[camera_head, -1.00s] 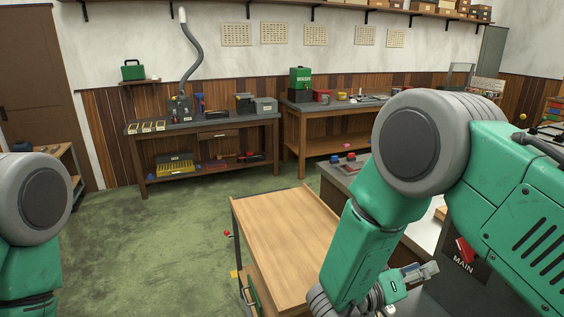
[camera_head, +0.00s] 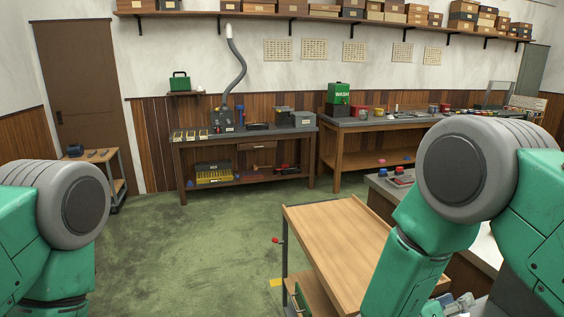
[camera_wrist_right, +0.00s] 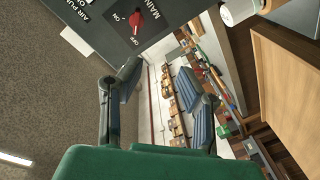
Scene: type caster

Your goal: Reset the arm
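My right arm (camera_head: 425,250) is green with a large grey joint and hangs down at the right of the head view. Its gripper (camera_head: 460,303) shows only partly at the bottom edge there. In the right wrist view the right gripper (camera_wrist_right: 158,88) is open, its two fingers wide apart with nothing between them. A dark panel with a red MAIN switch (camera_wrist_right: 137,20) lies beyond the fingers, apart from them. My left arm (camera_head: 70,205) shows only its upper part at the left; its gripper is out of view.
A wooden-topped cart (camera_head: 335,235) stands close in front, left of my right forearm. A grey-topped bench (camera_head: 385,190) is behind the arm. Workbenches (camera_head: 240,135) line the back wall. The green floor (camera_head: 190,245) at the left is clear.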

